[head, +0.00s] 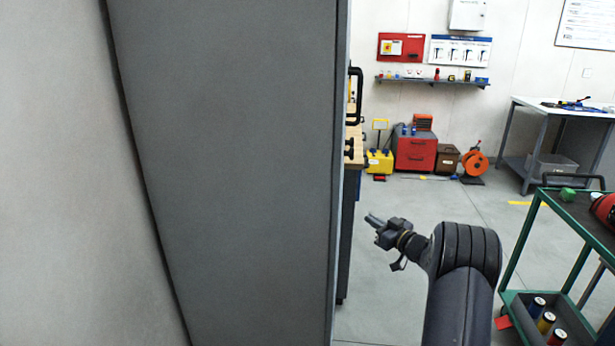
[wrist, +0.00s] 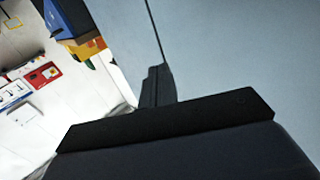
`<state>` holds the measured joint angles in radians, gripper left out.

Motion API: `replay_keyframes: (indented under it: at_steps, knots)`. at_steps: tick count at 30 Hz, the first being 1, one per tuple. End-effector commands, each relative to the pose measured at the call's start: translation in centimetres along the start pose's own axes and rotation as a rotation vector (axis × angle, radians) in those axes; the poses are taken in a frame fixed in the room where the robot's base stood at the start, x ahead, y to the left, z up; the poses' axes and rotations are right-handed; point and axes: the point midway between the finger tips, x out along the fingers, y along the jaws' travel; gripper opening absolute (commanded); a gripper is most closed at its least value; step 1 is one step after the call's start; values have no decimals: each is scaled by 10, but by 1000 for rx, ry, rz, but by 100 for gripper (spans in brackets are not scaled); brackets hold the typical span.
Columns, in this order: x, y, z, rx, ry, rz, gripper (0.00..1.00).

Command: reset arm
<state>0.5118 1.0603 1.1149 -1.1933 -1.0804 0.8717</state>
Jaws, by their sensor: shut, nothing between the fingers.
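My gripper (head: 373,220) shows in the head view at the end of my dark arm, right of the tall grey cabinet. It is shut and empty, held in the air above the floor and pointing left toward the cabinet's edge. In the wrist view the shut fingers (wrist: 158,86) stand up in front of a plain blue-grey surface that fills most of the right side. I cannot tell whether the fingertips touch that surface, but they look close to it.
The grey cabinet (head: 225,170) fills the left of the head view. A green cart (head: 522,235) with cans on its lower shelf stands at right. A red tool chest (head: 415,153), an orange reel (head: 475,163) and a workbench (head: 535,108) stand behind. Open floor (head: 410,205) lies between.

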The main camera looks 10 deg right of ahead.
Motion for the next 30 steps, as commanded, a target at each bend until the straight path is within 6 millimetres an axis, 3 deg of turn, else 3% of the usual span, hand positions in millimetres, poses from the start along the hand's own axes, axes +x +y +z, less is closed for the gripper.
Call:
replay_keyframes:
  at_steps: [10, 21, 30]
  knots:
    - [11, 0, 0, 1, 0, -2, 0]
    - [71, -2, 0, -1, 0, -5, 0]
    - [102, -2, 0, -1, 0, -4, 0]
